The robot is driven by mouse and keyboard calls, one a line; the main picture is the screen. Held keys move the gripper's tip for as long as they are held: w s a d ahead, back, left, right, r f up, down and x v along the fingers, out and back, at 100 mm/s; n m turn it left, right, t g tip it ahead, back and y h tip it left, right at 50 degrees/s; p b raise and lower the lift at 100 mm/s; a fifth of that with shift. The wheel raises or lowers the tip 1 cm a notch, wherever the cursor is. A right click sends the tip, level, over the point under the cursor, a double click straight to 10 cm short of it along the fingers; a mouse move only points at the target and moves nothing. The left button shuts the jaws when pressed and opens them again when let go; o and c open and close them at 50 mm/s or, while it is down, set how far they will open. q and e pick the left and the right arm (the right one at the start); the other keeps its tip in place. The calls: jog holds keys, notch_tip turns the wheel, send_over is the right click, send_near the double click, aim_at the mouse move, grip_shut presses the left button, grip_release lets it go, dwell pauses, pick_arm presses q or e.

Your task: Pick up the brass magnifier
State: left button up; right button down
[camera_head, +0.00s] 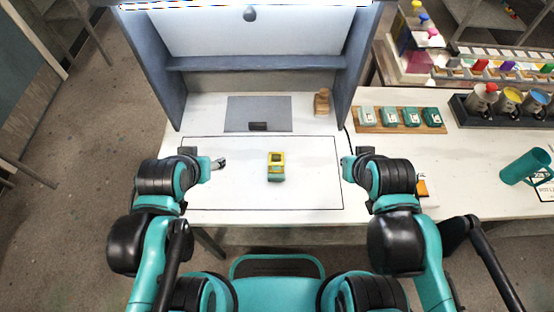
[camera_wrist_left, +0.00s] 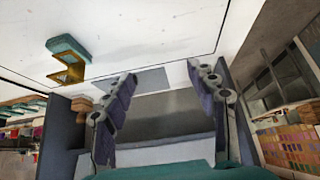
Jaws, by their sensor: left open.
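The brass magnifier (camera_head: 276,158) is a small gold, square frame in the middle of the outlined white worktop. A teal block (camera_head: 276,178) shows at its near side, touching it or very close. In the left wrist view the magnifier (camera_wrist_left: 68,72) is at the upper left with the teal block (camera_wrist_left: 68,46) against it. My left gripper (camera_head: 219,163) is left of the magnifier and apart from it. Its two fingers stand wide apart with nothing between them in the left wrist view (camera_wrist_left: 163,70). My right gripper (camera_head: 347,165) is to the right of the magnifier; its fingers are too small to judge.
A grey mat (camera_head: 245,108) with a small dark object lies behind, inside the grey booth (camera_head: 150,75). A wooden figure (camera_head: 322,101) stands at the booth's right. A wooden tray (camera_head: 392,128) of teal blocks and a teal mug (camera_head: 524,167) are further right.

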pick_arm(q)
jog(key=shift+o, duration=0.5)
jog(key=g+p, duration=0.7)
send_over(276, 158)
jog(key=shift+s+r, duration=0.35)
jog(key=shift+d+f+b, duration=0.2)
jog(key=shift+f+b, duration=0.1)
jog(key=shift+b, duration=0.05)
jog(key=f+b, duration=0.1)
jog(key=f, duration=0.1)
jog(key=f+b, duration=0.1)
jog(key=f, duration=0.4)
jog(key=shift+w+a+f+b, duration=0.15)
jog(key=shift+w+f+b, duration=0.1)
jog(key=shift+w+b, duration=0.15)
